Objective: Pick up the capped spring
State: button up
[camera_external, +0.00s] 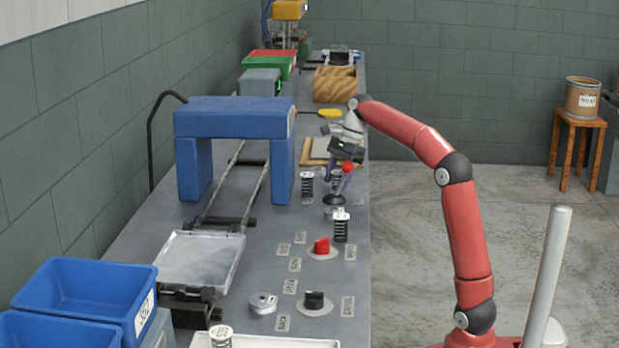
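My gripper (337,184) points down over the bench, with its fingers on both sides of a dark spring (337,178). This spring is above or on a dark round base (333,199); whether the fingers touch it is too small to tell. A dark spring with a white cap (307,184) stands upright just left of my gripper. Another dark spring with a white cap (341,228) stands upright nearer the camera. Which of these is the capped spring of the task I cannot tell for sure.
A red ball (348,168) shows beside my fingers. A blue arch (233,117) spans rails on the left. A red knob (321,246) and a black knob (314,300) sit nearer on the bench. A metal tray (200,262) and blue bins (85,280) are at the front left.

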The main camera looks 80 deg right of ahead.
aim_at(338, 173)
jog(key=c, duration=1)
jog(key=shift+o, duration=0.2)
jog(key=shift+r, duration=0.1)
notch_tip(338, 173, up, 8)
jog(key=p, duration=0.3)
jog(key=shift+p, duration=0.35)
jog(key=shift+r+b, duration=0.3)
jog(key=shift+r, duration=0.6)
